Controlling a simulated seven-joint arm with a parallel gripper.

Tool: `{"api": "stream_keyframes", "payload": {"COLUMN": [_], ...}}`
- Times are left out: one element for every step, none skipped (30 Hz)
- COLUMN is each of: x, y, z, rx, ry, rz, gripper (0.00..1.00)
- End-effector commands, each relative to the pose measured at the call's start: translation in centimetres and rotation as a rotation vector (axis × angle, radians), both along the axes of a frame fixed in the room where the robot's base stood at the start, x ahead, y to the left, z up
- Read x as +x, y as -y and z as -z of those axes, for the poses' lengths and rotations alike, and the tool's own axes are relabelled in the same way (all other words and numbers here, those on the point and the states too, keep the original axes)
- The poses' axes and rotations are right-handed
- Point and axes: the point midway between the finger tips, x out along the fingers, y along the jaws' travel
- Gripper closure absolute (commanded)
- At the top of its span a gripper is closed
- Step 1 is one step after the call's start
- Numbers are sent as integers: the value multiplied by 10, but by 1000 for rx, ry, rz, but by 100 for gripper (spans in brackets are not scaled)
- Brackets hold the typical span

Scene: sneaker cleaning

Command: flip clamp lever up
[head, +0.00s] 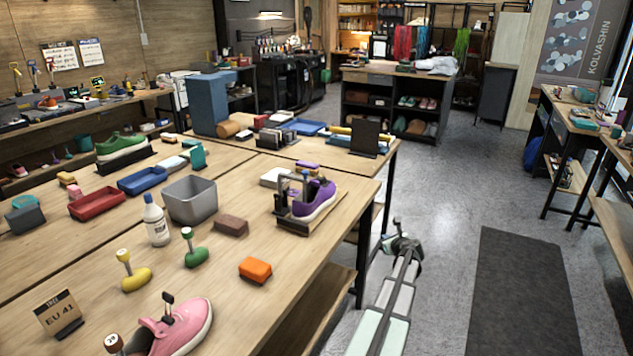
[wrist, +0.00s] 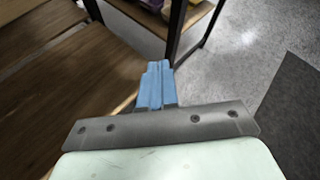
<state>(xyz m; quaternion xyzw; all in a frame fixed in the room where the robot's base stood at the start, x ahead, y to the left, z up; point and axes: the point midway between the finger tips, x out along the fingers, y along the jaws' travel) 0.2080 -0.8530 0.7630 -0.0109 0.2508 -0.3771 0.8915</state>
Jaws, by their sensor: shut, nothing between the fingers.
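The clamp (head: 295,196) is a grey metal frame on a small wooden board near the right edge of the workbench. It stands around a purple sneaker (head: 316,203). Its lever cannot be told clearly from the frame at this size. My gripper (head: 398,232) is out past the table's right edge, over the floor, to the right of the clamp and apart from it. In the wrist view my gripper's blue fingers (wrist: 155,85) are together with nothing between them. The clamp is not clearly seen in the wrist view.
On the bench (head: 330,250) stand a grey bin (head: 190,199), a brown block (head: 231,225), an orange brush (head: 255,269) and a pink sneaker (head: 180,330). A dark card stand (head: 370,138) is behind the clamp. The floor right of the bench is open, with a dark mat (head: 520,290).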

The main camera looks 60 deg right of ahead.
Motion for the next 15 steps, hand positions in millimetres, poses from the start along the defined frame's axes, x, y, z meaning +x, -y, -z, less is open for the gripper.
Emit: {"api": "stream_keyframes", "payload": {"x": [13,20,30,38,45,54,61,67,74,79,83,88,91,94,97], "y": [-9,-14,-22,-27,-34,-42,-49,-56,-65,-72,-79,-88,-94,-100,-108], "z": [-18,-28,-41,-52,-63,-78,-89,-101,-115,-126,-136,-150,-159,-167,-178], "rx": [13,23,34,42,47,56,60,63,67,70,70,70,70,70,68], "ry": [54,89,133,166,199,242,272,303,342,369,395,428,451,472,496], "rz": [-46,-76,-119,-151,-184,-230,-265,-300,-346,-379,-412,-455,-485,-513,-548], "gripper": [100,100,100,100,100,100,100,100,100,100,100,100,100,100,100]}}
